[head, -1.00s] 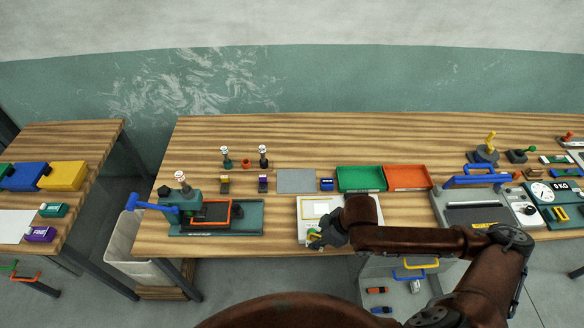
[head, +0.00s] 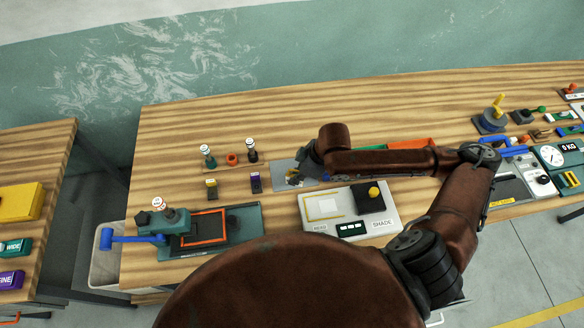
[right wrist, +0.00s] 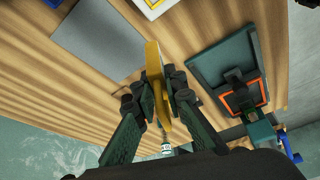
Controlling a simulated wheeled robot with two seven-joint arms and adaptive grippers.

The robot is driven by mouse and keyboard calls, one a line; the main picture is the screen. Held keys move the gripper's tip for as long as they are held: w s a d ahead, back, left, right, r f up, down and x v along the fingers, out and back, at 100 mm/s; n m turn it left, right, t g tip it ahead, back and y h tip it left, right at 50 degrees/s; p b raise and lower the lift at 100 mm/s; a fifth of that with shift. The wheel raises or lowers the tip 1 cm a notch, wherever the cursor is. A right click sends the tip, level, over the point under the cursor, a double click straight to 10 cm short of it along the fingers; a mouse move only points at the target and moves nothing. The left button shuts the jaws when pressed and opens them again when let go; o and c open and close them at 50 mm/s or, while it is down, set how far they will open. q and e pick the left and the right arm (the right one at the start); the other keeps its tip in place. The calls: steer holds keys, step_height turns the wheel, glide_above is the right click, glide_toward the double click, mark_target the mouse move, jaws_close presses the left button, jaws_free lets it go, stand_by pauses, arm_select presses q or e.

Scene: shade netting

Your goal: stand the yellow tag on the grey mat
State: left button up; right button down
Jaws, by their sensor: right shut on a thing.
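My right gripper (head: 294,180) is shut on the yellow tag. The tag (right wrist: 156,75) is a thin yellow piece between the two fingers in the right wrist view, its far end sticking out past the fingertips. The grey mat (head: 282,166) lies flat on the bench in the head view, partly hidden by my right gripper and wrist. The mat also shows in the right wrist view (right wrist: 98,42), to the left of the tag. I cannot tell whether the tag touches anything below it. My left gripper is not in view.
A pale shade reader (head: 375,222) with a yellow knob stands just in front of the mat. A green press (head: 240,220) with an orange frame is at front left. Trays behind my arm are mostly hidden.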

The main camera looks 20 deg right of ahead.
steer(key=w+d+f, duration=0.1)
steer(key=w+f, duration=0.1)
steer(key=w, duration=0.1)
steer(key=w+d+f, duration=0.1)
steer(key=w+f, duration=0.2)
steer(key=w+d+f, duration=0.1)
steer(key=w+f, duration=0.1)
steer(key=w, duration=0.1)
steer(key=shift+w+d+f, duration=0.2)
steer(key=shift+d+f, duration=0.1)
steer(key=shift+d, duration=0.05)
steer(key=shift+w+d+f, duration=0.1)
steer(key=shift+w+f, duration=0.2)
steer(key=shift+f, duration=0.05)
steer(key=shift+f+p, duration=0.35)
steer(key=shift+f, duration=1.25)
steer(key=shift+f, duration=0.1)
steer(key=c, duration=2)
jaws_free()
steer(key=v, duration=1.2)
steer(key=shift+w, duration=0.1)
